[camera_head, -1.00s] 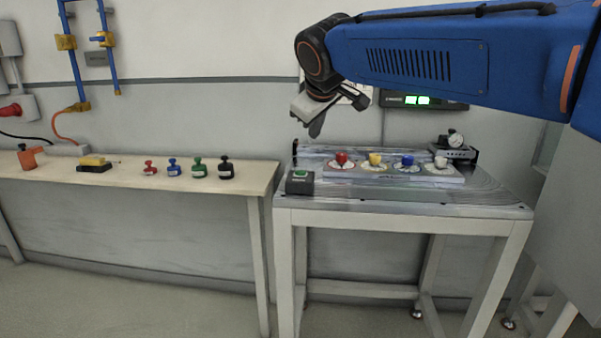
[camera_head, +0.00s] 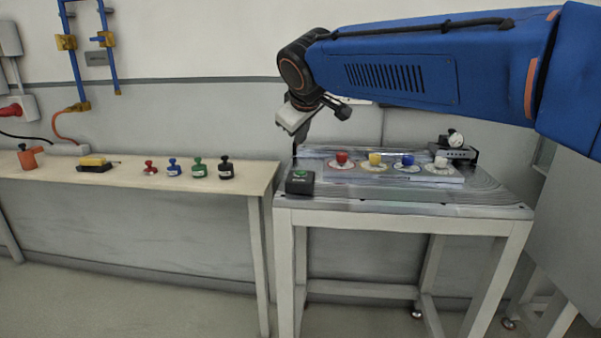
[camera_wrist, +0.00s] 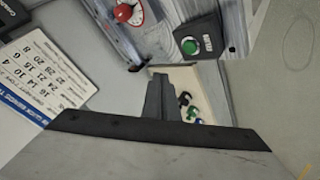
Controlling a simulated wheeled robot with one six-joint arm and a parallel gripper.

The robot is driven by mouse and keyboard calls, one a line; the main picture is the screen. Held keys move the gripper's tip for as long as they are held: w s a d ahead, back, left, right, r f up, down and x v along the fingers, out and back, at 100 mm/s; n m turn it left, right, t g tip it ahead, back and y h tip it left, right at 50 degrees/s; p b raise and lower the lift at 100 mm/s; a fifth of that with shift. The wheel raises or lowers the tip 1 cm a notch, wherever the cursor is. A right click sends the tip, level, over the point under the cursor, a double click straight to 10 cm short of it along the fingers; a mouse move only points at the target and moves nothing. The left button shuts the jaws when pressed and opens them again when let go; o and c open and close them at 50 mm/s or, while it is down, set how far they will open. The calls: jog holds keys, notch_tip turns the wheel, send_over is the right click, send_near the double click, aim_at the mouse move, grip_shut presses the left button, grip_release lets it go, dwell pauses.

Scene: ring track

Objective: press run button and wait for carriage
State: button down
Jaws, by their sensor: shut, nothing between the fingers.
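The run button, a green cap (camera_head: 300,174) on a black box (camera_head: 300,187), stands at the front left corner of the track table. It also shows at the upper right in the wrist view (camera_wrist: 190,46). My gripper (camera_head: 300,142) is shut and empty, above and behind the button box, apart from it; its fingers (camera_wrist: 162,88) point down in the head view. The ring track (camera_head: 490,194) has curved grooves on the table top. I cannot tell which part is the carriage; a dark unit with a round dial (camera_head: 455,139) stands at the back right.
A wooden bench (camera_head: 130,188) at left holds several coloured stamp-like pieces and a yellow-black block (camera_head: 94,164). A calendar (camera_wrist: 45,70) is on the wall. My arm crosses the upper right.

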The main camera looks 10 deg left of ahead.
aim_at(301, 173)
jog(key=shift+f, duration=3)
jog(key=shift+f, duration=0.9)
dwell(0.7)
jog(key=shift+r, duration=0.9)
